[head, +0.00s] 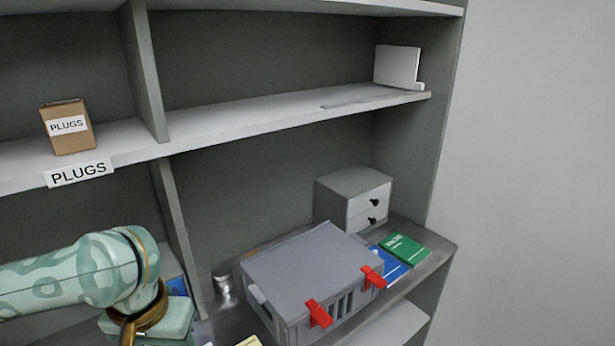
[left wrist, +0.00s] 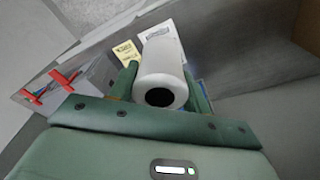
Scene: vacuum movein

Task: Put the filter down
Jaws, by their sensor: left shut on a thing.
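The filter, a white cylinder with a dark round hole in its near end, shows in the left wrist view (left wrist: 162,70). My left gripper (left wrist: 160,82) is shut on it, with one green finger on each side. Behind the filter lie a yellow card (left wrist: 126,52) and a white printed card (left wrist: 157,32) on a grey surface. In the head view my left arm comes in at the lower left; its gripper and the filter are out of frame there. My right gripper is not in view.
A grey case with red latches (head: 315,265) stands on the lower shelf (head: 425,262). Beside it are green (head: 404,249) and blue (head: 388,264) booklets, a small drawer unit (head: 350,195) and a metal canister (head: 223,286). A PLUGS box (head: 68,128) sits on the upper shelf.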

